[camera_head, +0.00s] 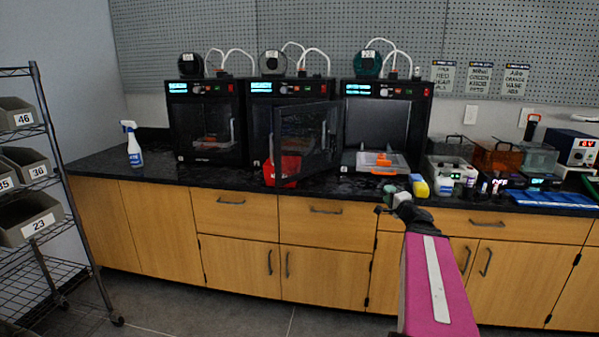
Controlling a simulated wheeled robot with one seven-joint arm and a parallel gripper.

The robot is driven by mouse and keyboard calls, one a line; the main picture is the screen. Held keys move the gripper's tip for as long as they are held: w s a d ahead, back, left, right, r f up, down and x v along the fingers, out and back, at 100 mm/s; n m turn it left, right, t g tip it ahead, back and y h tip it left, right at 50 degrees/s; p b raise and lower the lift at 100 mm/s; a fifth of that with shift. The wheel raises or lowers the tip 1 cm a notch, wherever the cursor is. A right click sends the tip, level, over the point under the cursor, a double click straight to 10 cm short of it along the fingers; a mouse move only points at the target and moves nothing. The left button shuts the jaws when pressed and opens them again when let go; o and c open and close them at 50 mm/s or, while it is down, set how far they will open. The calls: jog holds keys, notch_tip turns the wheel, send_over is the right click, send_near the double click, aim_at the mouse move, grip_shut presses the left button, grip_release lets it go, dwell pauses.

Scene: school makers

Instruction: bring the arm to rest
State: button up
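My arm (437,285) reaches up from the bottom edge, right of the middle, with a magenta link and a white stripe. My gripper (388,204) is at its far end, small and dark, in front of the counter's front edge. Its fingers are too small to tell open from shut, and I cannot make out anything held in it. The black counter (225,176) lies beyond it, with wooden cabinets (240,215) below.
Three black 3D printers stand on the counter: left (190,146), middle with its door (308,140) swung open, and right (386,115). A spray bottle (133,145) stands left. A wire rack (58,150) with grey bins is far left. Floor (225,310) in front is clear.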

jog(key=s+a+f+n+g+y, duration=0.4)
jog(key=a+f+n+g, duration=0.55)
jog(key=a+f, duration=0.7)
jog(key=s+a+f+n+g+h, duration=0.3)
jog(key=s+f+g+h, duration=0.5)
jog(key=s+f, duration=0.3)
jog(key=shift+s+a+n+g+h, duration=0.3)
jog(key=shift+s+n+g, duration=0.3)
jog(key=shift+s, duration=0.35)
